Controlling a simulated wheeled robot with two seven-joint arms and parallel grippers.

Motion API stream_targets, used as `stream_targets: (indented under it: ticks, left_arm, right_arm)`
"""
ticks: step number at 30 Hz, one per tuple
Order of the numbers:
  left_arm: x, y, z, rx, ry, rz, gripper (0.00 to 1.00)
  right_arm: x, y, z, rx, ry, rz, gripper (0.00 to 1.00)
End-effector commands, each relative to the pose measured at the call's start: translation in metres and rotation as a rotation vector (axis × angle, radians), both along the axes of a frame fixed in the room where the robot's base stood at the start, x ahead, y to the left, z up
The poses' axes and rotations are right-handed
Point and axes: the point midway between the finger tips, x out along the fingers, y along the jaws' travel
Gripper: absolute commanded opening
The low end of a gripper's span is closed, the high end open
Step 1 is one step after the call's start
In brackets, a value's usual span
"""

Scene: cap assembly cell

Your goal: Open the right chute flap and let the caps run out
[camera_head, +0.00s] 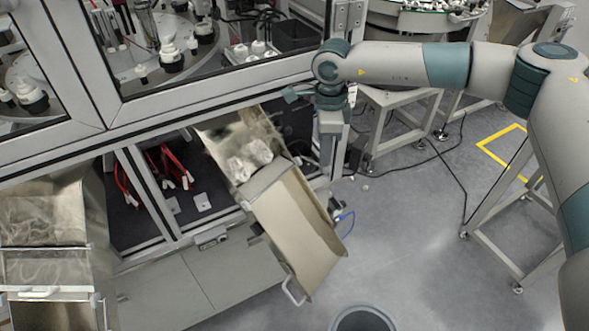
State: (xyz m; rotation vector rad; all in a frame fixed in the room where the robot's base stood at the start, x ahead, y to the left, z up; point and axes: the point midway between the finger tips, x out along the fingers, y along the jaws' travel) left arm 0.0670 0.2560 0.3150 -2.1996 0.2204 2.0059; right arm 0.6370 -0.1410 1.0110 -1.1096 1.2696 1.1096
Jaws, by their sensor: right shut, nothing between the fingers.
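The right chute (300,235) slopes out of the machine's front at the picture's middle, towards the floor. White caps (250,159) lie bunched in its upper metal part, just above a grey crosswise plate (263,179) that looks like the flap. The long beige lower part of the chute shows no caps. My right gripper (290,94) is shut and empty, above and to the right of the caps, close to the machine frame. It is apart from the flap. My left gripper is out of view.
A left chute (45,220) with bars across it stands at the lower left. A round dark bin (364,319) stands on the floor at the bottom edge, beyond the right chute's lower end. A wire handle (293,291) sticks out there. Grey floor to the right is mostly free.

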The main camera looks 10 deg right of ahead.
Motion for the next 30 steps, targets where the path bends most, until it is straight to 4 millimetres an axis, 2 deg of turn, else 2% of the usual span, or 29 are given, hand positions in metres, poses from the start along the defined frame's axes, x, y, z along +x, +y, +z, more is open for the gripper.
stream_targets:
  ticks: [9,30]
  left_arm:
    - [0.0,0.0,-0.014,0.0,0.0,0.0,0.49]
    - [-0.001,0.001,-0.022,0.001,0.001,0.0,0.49]
  right_arm:
    - [0.0,0.0,-0.015,0.0,0.0,0.0,0.0]
    - [0.001,0.001,-0.022,0.0,0.0,0.0,0.0]
